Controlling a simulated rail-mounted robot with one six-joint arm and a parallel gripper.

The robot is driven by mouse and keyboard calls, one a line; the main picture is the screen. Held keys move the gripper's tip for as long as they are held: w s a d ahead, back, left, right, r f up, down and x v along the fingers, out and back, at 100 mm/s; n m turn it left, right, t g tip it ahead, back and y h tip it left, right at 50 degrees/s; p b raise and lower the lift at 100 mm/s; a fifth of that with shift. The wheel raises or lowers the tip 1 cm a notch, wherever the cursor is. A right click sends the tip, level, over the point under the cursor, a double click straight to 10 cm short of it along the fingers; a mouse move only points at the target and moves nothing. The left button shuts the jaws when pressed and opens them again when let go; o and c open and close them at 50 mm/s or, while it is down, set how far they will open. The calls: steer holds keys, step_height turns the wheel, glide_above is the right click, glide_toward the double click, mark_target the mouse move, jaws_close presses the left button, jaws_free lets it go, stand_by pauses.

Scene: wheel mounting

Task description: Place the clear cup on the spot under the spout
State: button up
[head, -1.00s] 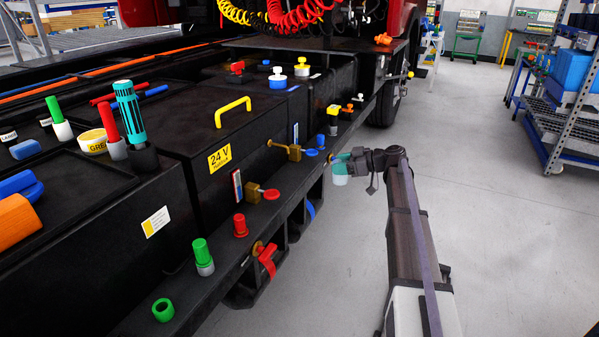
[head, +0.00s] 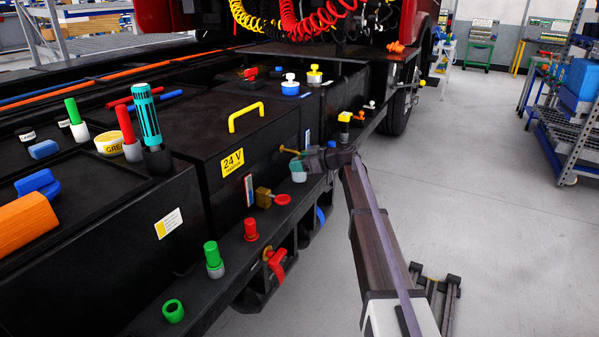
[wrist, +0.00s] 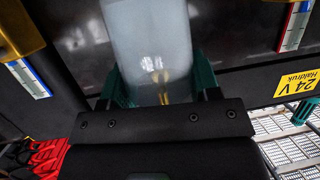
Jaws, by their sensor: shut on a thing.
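My gripper (head: 297,166) has teal fingers and is shut on the clear cup (head: 299,177). It holds the cup beside the truck's side, close to the ledge. In the wrist view the cup (wrist: 148,42) fills the top middle between the two fingers, and a yellow shape shows through or on it. A brass spout (head: 289,150) juts from the black box just above and left of the gripper and is partly covered by it. The spot under this spout is hidden behind my gripper and the cup. I cannot tell whether the cup touches the ledge.
A brass valve with a red handle (head: 265,198) stands on the ledge nearer to me. A red capped piece (head: 251,230) and a green capped piece (head: 213,260) stand further along the ledge (head: 190,297).

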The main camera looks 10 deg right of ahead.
step_height(320, 180, down, 4)
steer(key=b, duration=0.3)
steer(key=shift+r+p, duration=0.3)
steer(key=shift+r, duration=0.05)
steer(key=shift+f, duration=0.2)
steer(key=o, duration=1)
